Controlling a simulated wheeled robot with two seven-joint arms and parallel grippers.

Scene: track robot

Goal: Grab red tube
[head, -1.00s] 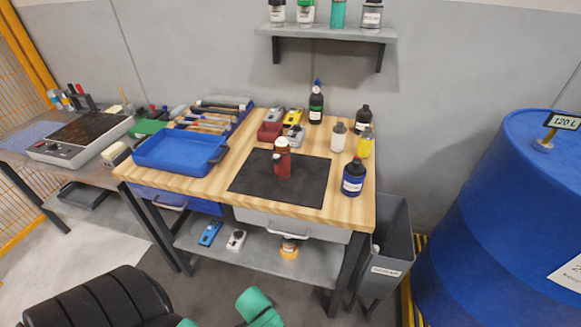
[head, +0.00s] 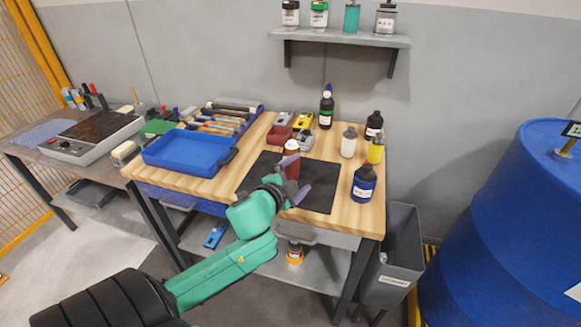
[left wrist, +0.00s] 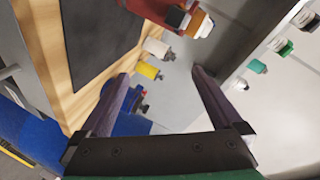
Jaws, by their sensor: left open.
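The red tube (head: 292,170), dark red with a brown and white top, stands on the black mat (head: 318,185) on the wooden bench. My left gripper (head: 296,177) is open in front of it, its fingers partly covering the tube in the head view. In the left wrist view, a red body with an orange and white top, seemingly the tube (left wrist: 150,8), is cut off by the top edge. It lies above the open left fingers (left wrist: 160,78), not between them. Whether the fingers touch it I cannot tell. My right gripper is not in view.
A blue tray (head: 180,172) is left of the mat. A small red bin (head: 279,136) is behind it. A white bottle (head: 348,146), yellow bottle (head: 376,152) and dark blue bottle (head: 363,186) stand to the right. A shelf (head: 345,38) hangs on the wall.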

